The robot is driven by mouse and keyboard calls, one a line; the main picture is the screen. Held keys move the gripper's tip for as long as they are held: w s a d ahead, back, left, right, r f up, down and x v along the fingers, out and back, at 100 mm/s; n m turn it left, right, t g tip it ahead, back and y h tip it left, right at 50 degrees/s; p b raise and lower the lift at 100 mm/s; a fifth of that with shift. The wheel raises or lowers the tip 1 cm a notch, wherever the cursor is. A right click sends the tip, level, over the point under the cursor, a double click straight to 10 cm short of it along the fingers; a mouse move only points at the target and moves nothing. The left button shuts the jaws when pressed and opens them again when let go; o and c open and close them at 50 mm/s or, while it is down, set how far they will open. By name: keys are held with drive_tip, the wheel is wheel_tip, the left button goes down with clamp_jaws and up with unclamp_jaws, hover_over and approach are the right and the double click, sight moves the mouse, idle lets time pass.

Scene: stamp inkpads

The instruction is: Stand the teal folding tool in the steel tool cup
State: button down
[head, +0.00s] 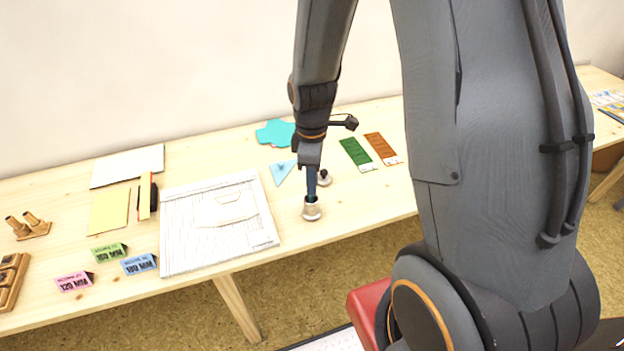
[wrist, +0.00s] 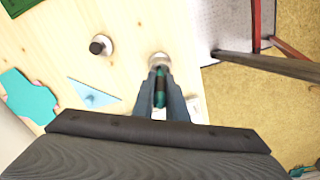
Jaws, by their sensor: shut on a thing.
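The steel tool cup (head: 312,211) stands near the front edge of the table, right of the white board. It also shows in the wrist view (wrist: 159,58), just beyond my fingertips. My gripper (head: 311,186) points down above the cup. In the wrist view my gripper (wrist: 160,98) is shut on the teal folding tool (wrist: 160,88), which lies between the two fingers.
A dark-knobbed stamp (head: 324,178) stands close behind the cup. A light blue triangle (head: 283,172) and a teal sheet (head: 275,133) lie behind it. The white board (head: 180,250) is to the left; green (head: 357,154) and brown (head: 381,148) cards lie to the right.

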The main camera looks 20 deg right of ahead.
drive_tip(key=c, duration=1.7)
unclamp_jaws()
drive_tip(key=shift+r+b, duration=0.7)
drive_tip(key=shift+r, duration=3.2)
drive_tip(key=s+m, duration=0.3)
drive_tip(key=m, duration=0.1)
drive_tip(key=s+r+m+t, duration=0.1)
drive_tip(key=s+m, duration=0.2)
drive_tip(key=m, duration=0.1)
drive_tip(key=s+r+m, duration=0.1)
drive_tip(key=s+m, duration=0.2)
drive_tip(key=m, duration=0.1)
drive_tip(key=shift+s+a+r+m, duration=0.1)
drive_tip(key=shift+s+a+m, duration=0.05)
drive_tip(key=shift+m, duration=0.25)
